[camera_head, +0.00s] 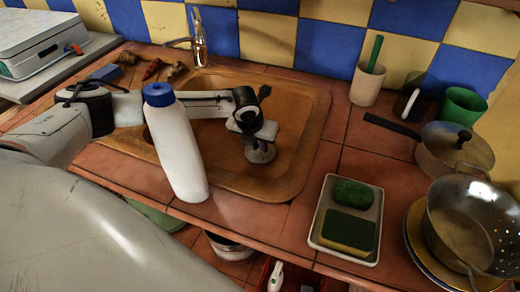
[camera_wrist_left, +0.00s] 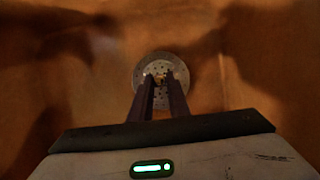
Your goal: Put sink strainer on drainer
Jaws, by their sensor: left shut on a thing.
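The sink strainer (camera_head: 261,154) is a small round metal disc with holes, under my left gripper (camera_head: 255,138) at the right side of the brown sink basin (camera_head: 225,175). In the left wrist view the strainer (camera_wrist_left: 142,68) lies at the tips of my left gripper (camera_wrist_left: 158,80), whose two dark fingers are close together on its small central knob. The head view does not show clearly whether the strainer touches the basin. I cannot make out a separate drainer in the basin. My right gripper is not in view.
A white bottle with a blue cap (camera_head: 182,150) stands in front of the sink, before my left arm. A faucet (camera_head: 198,45) is behind. A tray with sponges (camera_head: 318,238), a lidded pan (camera_head: 440,150) and a colander (camera_head: 445,215) are at the right.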

